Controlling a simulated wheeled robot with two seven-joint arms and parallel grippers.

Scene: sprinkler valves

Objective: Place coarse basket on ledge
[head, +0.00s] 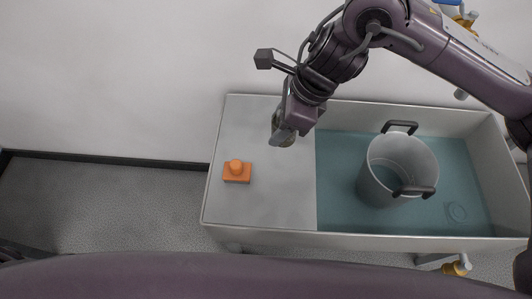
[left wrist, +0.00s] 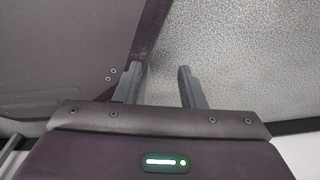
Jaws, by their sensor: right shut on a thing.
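My right gripper (head: 284,128) is over the back right part of the flat grey ledge (head: 262,205), at the left end of the basin. It is shut on a small, round, grey-olive thing (head: 287,141), which seems to be the coarse basket. The fingers hide much of it, and I cannot tell whether it touches the ledge. My left gripper (left wrist: 158,85) shows in the left wrist view, open and empty above the speckled grey floor.
An orange block with a round knob (head: 237,170) sits on the ledge, left of my right gripper. A grey bucket with dark handles (head: 385,180) stands in the water basin (head: 335,190) to the right. The ledge's front part is clear. A white wall is behind.

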